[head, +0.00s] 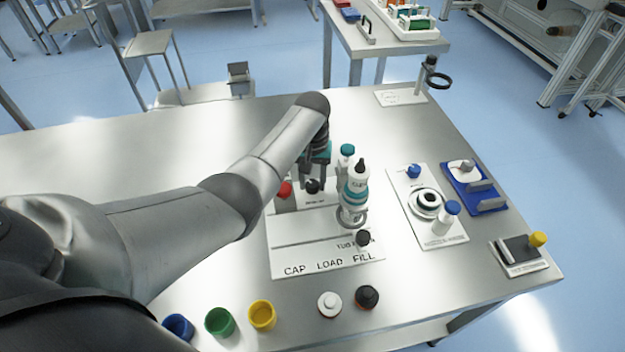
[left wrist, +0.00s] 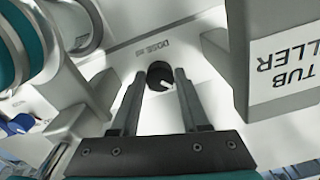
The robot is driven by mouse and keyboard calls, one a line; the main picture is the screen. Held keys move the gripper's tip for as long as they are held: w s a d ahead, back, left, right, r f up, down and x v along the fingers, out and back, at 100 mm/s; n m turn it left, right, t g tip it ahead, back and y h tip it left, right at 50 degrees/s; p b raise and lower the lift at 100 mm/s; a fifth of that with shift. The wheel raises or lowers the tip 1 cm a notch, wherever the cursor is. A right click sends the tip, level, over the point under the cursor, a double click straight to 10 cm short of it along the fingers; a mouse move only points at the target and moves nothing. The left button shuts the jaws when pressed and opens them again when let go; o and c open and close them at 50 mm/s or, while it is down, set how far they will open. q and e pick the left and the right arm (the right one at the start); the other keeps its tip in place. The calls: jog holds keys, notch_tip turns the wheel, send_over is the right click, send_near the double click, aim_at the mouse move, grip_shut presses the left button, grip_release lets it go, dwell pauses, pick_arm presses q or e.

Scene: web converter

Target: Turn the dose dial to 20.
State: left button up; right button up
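The dose dial (head: 313,186) is a small black round knob on the white plate of the filler station, at the back middle of the plate. In the left wrist view the dial (left wrist: 160,76) shows a white pointer mark and sits between my fingertips, with a small dark "DOSE" label beside it; the scale numbers cannot be read. My left gripper (head: 315,165) is over the dial, pointing down. In the left wrist view the left gripper (left wrist: 160,74) has its fingers apart, one on each side of the dial; firm contact is not visible. My right gripper is not in view.
A filler column with a teal band (head: 354,190) stands right of the dial, and a grey block labelled "TUB FILLER" (left wrist: 285,65) is close by. A red cap (head: 285,189) is left of the dial. Coloured cups (head: 262,316) stand in front; the table's left is clear.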

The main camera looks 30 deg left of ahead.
pick_arm(q)
grip_shut()
dwell(0.3)
jog(key=m+p, duration=0.2)
jog(key=m, duration=0.1)
jog(key=shift+r, duration=0.15)
jog(key=shift+m+p, duration=0.75)
jog(key=shift+m, duration=1.65)
jog(key=shift+o, duration=2.3)
grip_release()
